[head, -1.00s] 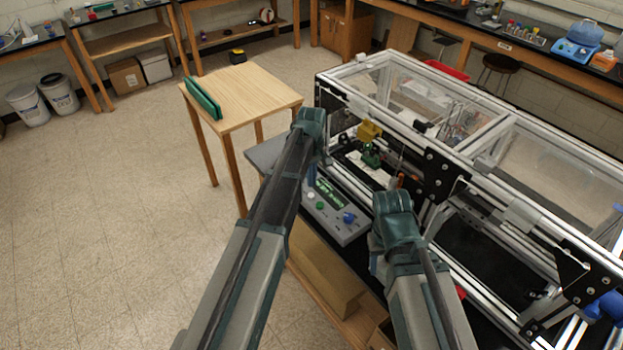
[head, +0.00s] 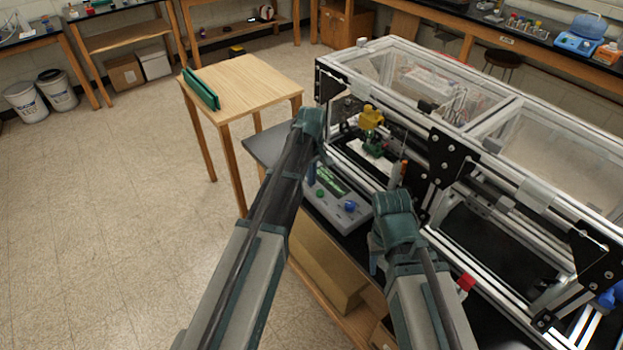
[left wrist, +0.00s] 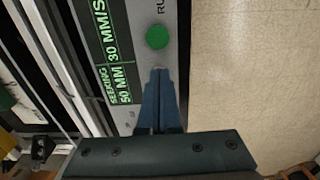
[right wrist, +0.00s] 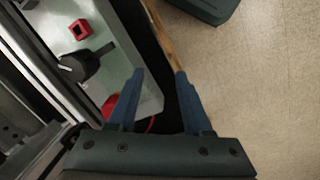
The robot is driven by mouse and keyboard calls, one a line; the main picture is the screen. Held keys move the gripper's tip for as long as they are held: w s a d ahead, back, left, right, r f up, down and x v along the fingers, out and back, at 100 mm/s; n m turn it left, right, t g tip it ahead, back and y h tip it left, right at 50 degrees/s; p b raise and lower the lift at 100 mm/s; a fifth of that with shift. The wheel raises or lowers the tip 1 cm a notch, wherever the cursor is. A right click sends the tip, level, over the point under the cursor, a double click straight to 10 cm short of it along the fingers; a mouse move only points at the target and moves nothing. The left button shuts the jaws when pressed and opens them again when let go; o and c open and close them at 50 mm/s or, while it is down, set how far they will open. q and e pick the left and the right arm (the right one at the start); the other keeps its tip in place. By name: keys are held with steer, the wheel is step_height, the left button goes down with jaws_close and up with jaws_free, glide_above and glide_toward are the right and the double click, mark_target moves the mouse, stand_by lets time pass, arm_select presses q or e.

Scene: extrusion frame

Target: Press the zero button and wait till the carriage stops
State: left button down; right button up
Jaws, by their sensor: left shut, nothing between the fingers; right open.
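A grey control box (head: 343,214) with a lit display (head: 331,180), a green button (head: 320,193) and a blue knob (head: 350,206) stands in front of the framed machine. In the left wrist view the display (left wrist: 112,60) reads "SEEKING", "50 MM" and "30 MM/S". My left gripper (left wrist: 160,72) is shut and empty, its tips over the panel just beside the green button (left wrist: 157,37). Its fingers hide the panel beneath; I cannot see a zero button or tell contact. A yellow block (head: 370,117) is inside the frame; I cannot tell whether it is the carriage. My right gripper (right wrist: 158,75) is open and empty.
The aluminium extrusion frame (head: 462,165) with clear panels fills the right side. A wooden table (head: 245,85) stands at back left; the floor left is clear.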

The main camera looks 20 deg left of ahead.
arm_select(q)
steer(key=shift+s+d+f, duration=0.2)
steer(key=shift+s+f, duration=0.15)
steer(key=shift+s, duration=0.2)
arm_select(e)
steer(key=shift+s+d+f, duration=0.1)
steer(key=shift+s+f, duration=0.2)
steer(key=shift+f, duration=0.15)
arm_select(q)
steer(key=shift+r+p, duration=0.35)
arm_select(e)
steer(key=shift+w+r, duration=0.15)
steer(key=shift+r, duration=0.25)
arm_select(q)
step_height(320, 180, up, 14)
steer(key=p, duration=1.4)
steer(key=shift+w, duration=0.25)
arm_select(e)
step_height(320, 180, up, 14)
steer(key=shift+w+d, duration=0.25)
steer(key=shift+d, duration=0.2)
arm_select(q)
steer(key=shift+a, duration=0.1)
arm_select(e)
steer(key=shift+r, duration=0.1)
